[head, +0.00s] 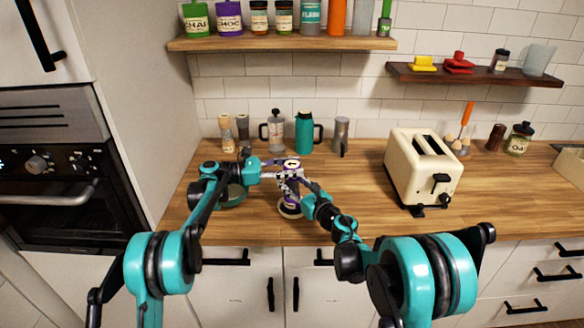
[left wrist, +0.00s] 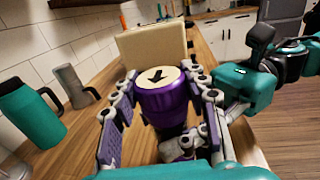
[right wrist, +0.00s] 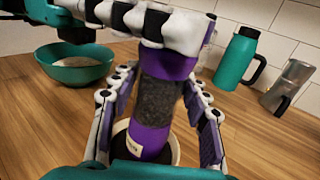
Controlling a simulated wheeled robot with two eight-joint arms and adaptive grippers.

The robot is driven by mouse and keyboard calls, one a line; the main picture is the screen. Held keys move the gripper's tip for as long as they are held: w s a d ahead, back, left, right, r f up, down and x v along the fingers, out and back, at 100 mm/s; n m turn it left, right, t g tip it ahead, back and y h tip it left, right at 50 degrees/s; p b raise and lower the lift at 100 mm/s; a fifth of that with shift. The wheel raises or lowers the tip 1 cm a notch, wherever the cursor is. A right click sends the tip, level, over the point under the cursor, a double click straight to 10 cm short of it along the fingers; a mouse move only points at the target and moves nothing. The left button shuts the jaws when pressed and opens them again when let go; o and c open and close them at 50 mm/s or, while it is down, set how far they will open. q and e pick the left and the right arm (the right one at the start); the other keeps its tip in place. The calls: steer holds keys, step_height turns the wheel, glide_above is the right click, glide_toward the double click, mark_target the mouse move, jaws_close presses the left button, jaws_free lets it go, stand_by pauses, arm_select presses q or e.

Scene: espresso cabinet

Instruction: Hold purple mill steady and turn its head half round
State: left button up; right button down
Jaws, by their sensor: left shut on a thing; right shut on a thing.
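My left gripper (head: 285,167) is shut on the head, one finger on each side. My right gripper (right wrist: 160,78) is shut on the body below, around the dark speckled middle section. The purple lower part (right wrist: 148,142) carries a pale label and stands within a dark round base with a light rim (right wrist: 123,126).
A green bowl (right wrist: 75,63) sits left of the mill. A cream toaster (head: 420,170) stands to the right. Counter between mill and toaster is clear.

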arm_select(q)
steer(key=m+g, duration=0.2)
steer(key=g, duration=0.1)
steer(key=shift+w, duration=0.15)
steer(key=shift+m+g, duration=0.3)
steer(key=shift+g, duration=0.4)
steer(key=o, duration=1.2)
steer(key=shift+a, duration=0.1)
steer(key=a, duration=1.2)
steer(key=shift+w, duration=0.3)
